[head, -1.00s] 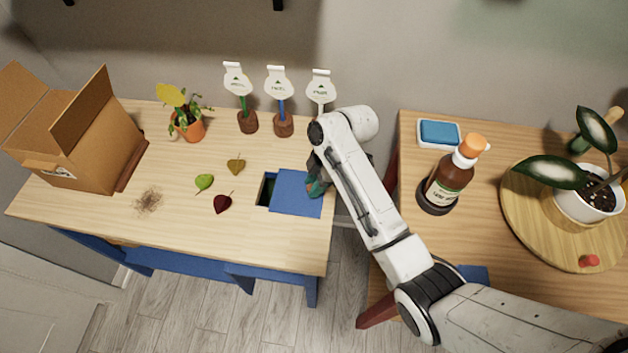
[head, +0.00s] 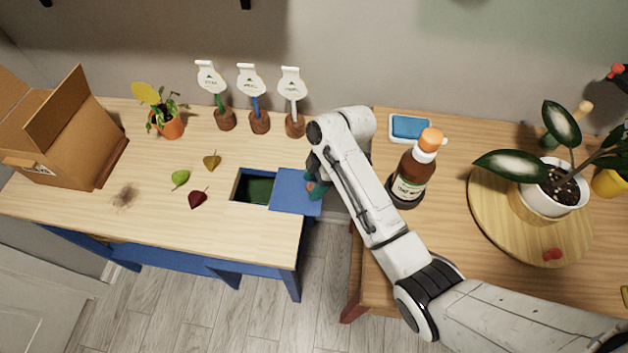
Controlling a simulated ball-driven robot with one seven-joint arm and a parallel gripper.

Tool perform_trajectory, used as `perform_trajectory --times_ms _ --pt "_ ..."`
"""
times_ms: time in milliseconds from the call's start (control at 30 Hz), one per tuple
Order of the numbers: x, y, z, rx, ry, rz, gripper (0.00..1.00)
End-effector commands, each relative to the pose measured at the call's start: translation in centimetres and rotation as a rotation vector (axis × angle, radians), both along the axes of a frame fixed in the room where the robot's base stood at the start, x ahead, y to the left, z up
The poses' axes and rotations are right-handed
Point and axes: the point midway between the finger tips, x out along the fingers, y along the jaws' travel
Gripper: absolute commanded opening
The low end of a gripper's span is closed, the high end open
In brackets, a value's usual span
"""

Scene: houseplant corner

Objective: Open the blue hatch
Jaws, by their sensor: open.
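The blue hatch (head: 292,193) is a flat sliding panel at the right end of the left table. It is slid to the right, and a dark green opening (head: 256,189) shows to its left. The panel's right part reaches past the table's right edge. My gripper (head: 314,188) is at the right part of the hatch, low against it, and is partly hidden by my own arm. Its jaws are open. Whether the fingers touch the hatch or a handle on it is hidden.
Leaves (head: 198,199) and a soil patch (head: 125,196) lie left of the opening. A cardboard box (head: 70,140), a potted plant (head: 168,125) and several tags in pots (head: 259,122) stand behind. A bottle (head: 413,178) and a plant on a round board (head: 492,228) stand on the right table (head: 430,250).

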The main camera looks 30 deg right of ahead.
Motion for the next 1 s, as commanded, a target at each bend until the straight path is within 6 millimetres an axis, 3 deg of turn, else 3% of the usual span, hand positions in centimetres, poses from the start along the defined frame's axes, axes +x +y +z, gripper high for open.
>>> perform_trajectory --times_ms 267,800,1000 --pt "0.0 -0.2 0.4 0.0 -0.001 0.0 0.54" --pt "-0.8 -3.6 8.7 0.0 -0.003 -0.002 0.54" --pt "-1.0 -4.1 9.9 0.0 -0.001 0.0 0.54"
